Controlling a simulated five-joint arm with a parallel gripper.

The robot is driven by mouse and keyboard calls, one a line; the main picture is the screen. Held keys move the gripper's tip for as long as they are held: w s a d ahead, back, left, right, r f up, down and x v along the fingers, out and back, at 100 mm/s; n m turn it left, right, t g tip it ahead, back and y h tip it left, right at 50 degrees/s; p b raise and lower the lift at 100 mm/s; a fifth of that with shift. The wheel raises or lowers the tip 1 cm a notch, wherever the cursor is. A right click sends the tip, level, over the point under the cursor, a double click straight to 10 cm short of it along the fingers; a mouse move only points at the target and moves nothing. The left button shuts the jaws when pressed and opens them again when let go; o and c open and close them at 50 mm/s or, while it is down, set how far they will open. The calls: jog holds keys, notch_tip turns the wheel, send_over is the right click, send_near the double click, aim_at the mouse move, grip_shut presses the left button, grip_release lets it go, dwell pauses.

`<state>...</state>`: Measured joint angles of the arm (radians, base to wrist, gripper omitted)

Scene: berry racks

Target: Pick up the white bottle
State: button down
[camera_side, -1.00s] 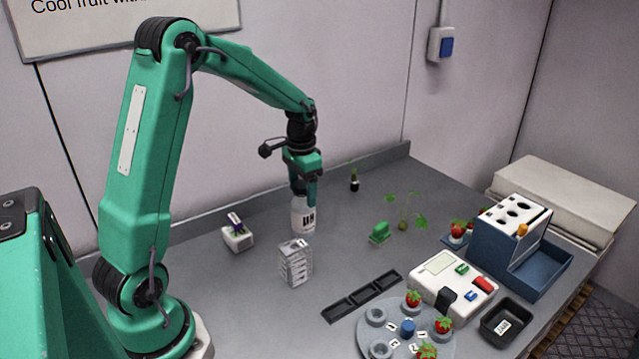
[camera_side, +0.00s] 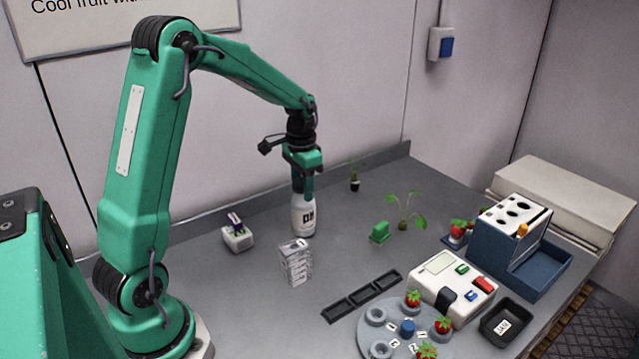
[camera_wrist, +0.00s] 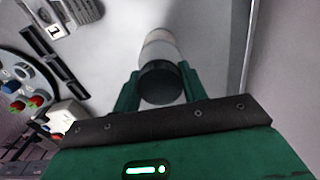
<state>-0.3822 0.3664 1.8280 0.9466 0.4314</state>
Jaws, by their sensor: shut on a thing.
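The white bottle (camera_side: 303,221) stands upright at the back of the grey table, with dark lettering on its front. My gripper (camera_side: 303,188) points straight down over it and is shut on its upper part. In the wrist view, the green fingers (camera_wrist: 158,84) sit on both sides of the bottle's dark cap, and its pale body (camera_wrist: 159,48) shows beyond. The fingers hide part of the bottle's top in the side view. The bottle's base looks to be at the table surface; I see no clear gap under it.
A dark slotted tray (camera_side: 361,297) lies nearer the front.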

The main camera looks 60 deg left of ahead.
jog(key=shift+r, duration=0.5)
notch_tip(320, 180, up, 2)
jog(key=shift+r, duration=0.25)
jog(key=s+d+r, duration=0.1)
jog(key=d+r, duration=0.5)
jog(key=d, duration=0.5)
jog(key=shift+s+d+r, duration=0.3)
jog(key=shift+s+r, duration=0.1)
jog(key=shift+w, duration=0.1)
